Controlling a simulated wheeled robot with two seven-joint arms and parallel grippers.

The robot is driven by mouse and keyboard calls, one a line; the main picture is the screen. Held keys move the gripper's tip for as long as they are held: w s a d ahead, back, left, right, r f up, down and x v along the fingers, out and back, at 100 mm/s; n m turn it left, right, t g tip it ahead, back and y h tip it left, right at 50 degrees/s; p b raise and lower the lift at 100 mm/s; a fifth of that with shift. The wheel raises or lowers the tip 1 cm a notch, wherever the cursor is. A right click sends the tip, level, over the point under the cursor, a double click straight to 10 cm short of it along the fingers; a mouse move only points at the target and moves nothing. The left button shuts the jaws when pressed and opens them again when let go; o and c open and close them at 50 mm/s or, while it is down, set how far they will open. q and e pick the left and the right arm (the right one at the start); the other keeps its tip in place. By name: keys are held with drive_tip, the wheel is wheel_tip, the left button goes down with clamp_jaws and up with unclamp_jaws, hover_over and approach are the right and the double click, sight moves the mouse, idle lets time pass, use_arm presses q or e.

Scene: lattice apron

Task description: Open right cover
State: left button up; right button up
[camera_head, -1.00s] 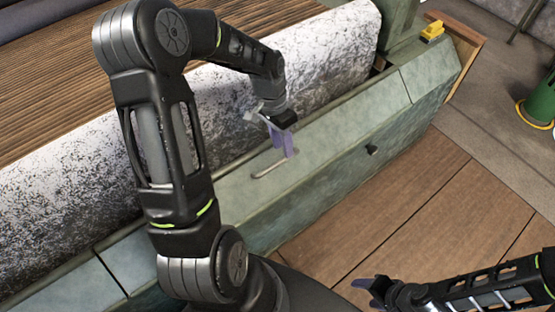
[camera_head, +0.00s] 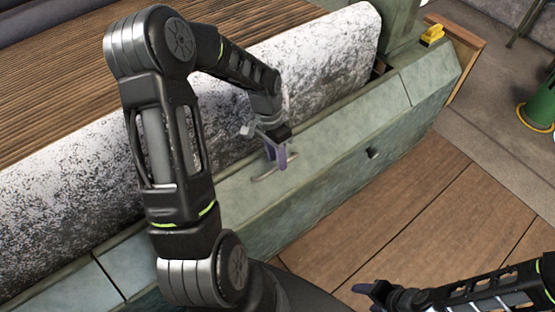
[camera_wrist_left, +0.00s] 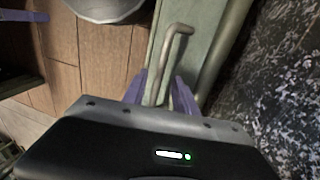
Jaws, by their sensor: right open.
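The cover (camera_head: 330,150) is a worn green sloped panel along the side of the machine, with a thin bent metal handle (camera_head: 264,177) on it. My left gripper (camera_head: 279,160) is at the handle, pointing down. In the left wrist view the handle (camera_wrist_left: 178,30) runs between the two purple fingers of my left gripper (camera_wrist_left: 160,95), with a gap beside it. The fingers look open around it; contact is not clear. My right gripper (camera_head: 370,290) is open and empty over the wooden floor, away from the cover.
A speckled grey roll (camera_head: 330,60) lies close behind the cover. A small dark knob (camera_head: 372,152) sits on the front face. A yellow object (camera_head: 432,35) is at the far end. The wooden floor (camera_head: 400,210) in front is clear. A green object (camera_head: 540,105) stands at the far right.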

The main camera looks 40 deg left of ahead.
use_arm(q)
drive_tip(key=shift+d+f, duration=0.15)
drive_tip(key=shift+f, duration=0.55)
clamp_jaws()
idle(1.0)
